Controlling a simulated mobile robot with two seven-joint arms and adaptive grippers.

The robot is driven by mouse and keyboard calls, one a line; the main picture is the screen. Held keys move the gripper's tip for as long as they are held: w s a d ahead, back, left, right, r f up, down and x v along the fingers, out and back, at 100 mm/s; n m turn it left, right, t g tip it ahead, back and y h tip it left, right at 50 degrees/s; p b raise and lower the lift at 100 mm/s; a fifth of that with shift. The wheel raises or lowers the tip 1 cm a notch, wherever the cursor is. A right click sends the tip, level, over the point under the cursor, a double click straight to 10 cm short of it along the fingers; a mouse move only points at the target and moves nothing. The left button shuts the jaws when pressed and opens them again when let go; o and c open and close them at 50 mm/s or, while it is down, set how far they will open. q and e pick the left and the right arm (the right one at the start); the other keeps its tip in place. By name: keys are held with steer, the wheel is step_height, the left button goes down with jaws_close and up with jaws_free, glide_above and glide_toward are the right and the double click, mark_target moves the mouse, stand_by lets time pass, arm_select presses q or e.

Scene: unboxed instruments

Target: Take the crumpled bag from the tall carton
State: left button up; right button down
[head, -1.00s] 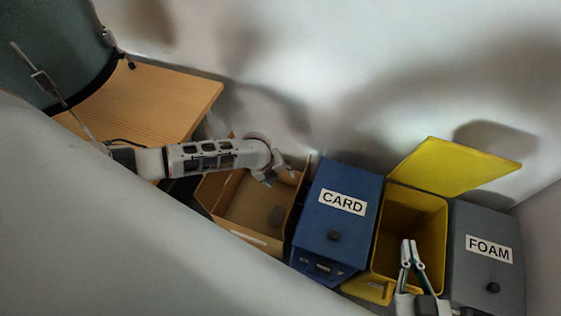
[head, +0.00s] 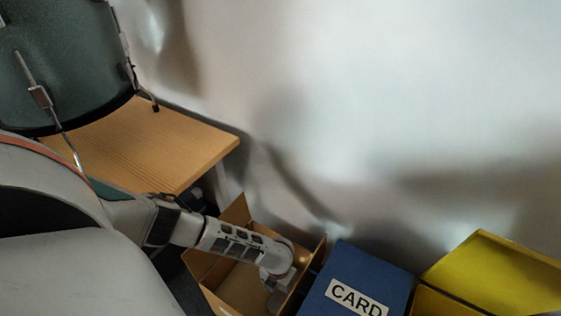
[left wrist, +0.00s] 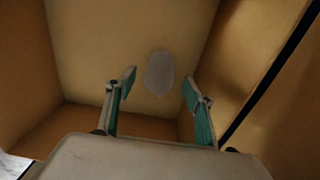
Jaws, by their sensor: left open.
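The tall carton (head: 231,210) is open-topped brown cardboard, low in the head view beside the blue bin. My left arm reaches over it, and my left gripper (head: 274,284) points down into its opening. In the left wrist view the left gripper (left wrist: 159,83) is open, its two green-lined fingers apart. A pale grey, rounded patch that looks like the crumpled bag (left wrist: 160,73) lies against the carton's inner surface, in line with the gap between the fingertips. No contact shows. My right gripper is out of view.
The blue bin (head: 365,268) labelled CARD stands close to the carton's right. A yellow bin with its lid (head: 495,275) raised is farther right. Carton walls (left wrist: 85,30) surround the gripper.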

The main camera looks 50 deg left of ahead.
mark_target(278, 299)
arm_select(q)
steer(key=f, duration=0.1)
steer(key=f+b, duration=0.1)
steer(key=f, duration=0.1)
steer(key=s+f, duration=0.1)
steer(key=shift+d+f, duration=0.2)
steer(key=shift+d, duration=0.05)
steer(key=shift+w+f+b, duration=0.1)
steer(key=shift+b, duration=0.2)
steer(key=shift+w+r, duration=0.2)
steer(key=c, duration=0.8)
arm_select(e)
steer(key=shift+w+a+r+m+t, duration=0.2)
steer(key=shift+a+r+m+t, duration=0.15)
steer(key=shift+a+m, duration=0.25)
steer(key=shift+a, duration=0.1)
arm_select(q)
steer(key=shift+r, duration=0.15)
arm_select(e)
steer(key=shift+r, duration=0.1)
